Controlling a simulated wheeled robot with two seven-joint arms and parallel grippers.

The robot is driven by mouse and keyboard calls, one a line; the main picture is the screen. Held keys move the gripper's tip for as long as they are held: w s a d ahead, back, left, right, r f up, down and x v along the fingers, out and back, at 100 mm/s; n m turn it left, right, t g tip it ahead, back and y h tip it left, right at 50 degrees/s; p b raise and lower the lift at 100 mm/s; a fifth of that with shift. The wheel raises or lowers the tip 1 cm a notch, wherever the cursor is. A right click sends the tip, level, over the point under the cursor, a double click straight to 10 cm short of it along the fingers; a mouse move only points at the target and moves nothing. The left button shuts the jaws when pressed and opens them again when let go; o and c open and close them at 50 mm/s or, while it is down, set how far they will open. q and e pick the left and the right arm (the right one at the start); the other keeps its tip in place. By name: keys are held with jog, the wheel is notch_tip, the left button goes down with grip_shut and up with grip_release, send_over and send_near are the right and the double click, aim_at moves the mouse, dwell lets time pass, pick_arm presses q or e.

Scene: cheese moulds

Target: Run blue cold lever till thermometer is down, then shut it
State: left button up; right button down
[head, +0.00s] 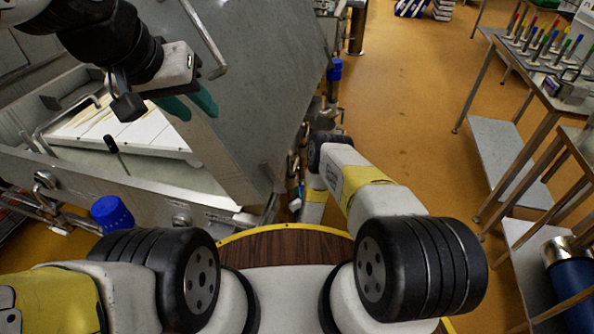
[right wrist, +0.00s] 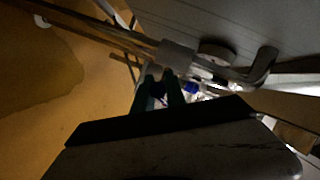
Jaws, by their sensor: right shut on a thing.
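In the right wrist view my right gripper (right wrist: 159,92) has its two green fingers close together. In the head view that gripper is hidden beyond my right arm. My left gripper (head: 190,105) is over the vat at the upper left, its green fingers apart and empty. A dark probe with a thin stem, probably the thermometer (head: 112,145), stands tilted in the vat below and left of it. Its reading is too small to tell.
The steel vat (head: 190,183) holds a white slab. A blue knob (head: 112,213) sits at its near edge, and a blue-capped post (head: 334,70) stands beyond it. Pipes run beneath the vat's right side. Steel tables (head: 530,75) stand at right; the orange floor between is clear.

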jog(key=shift+f, duration=0.1)
dwell(0.8)
jog(key=shift+d+f+t, duration=0.1)
jog(key=shift+f+t, duration=0.3)
jog(key=shift+t, duration=0.2)
jog(key=shift+w+f+n+t, duration=0.1)
jog(key=shift+f+n+t, duration=0.3)
jog(key=shift+t, duration=0.3)
jog(key=shift+r, duration=0.1)
jog(key=c, duration=1.4)
grip_release()
jog(key=shift+o, duration=0.2)
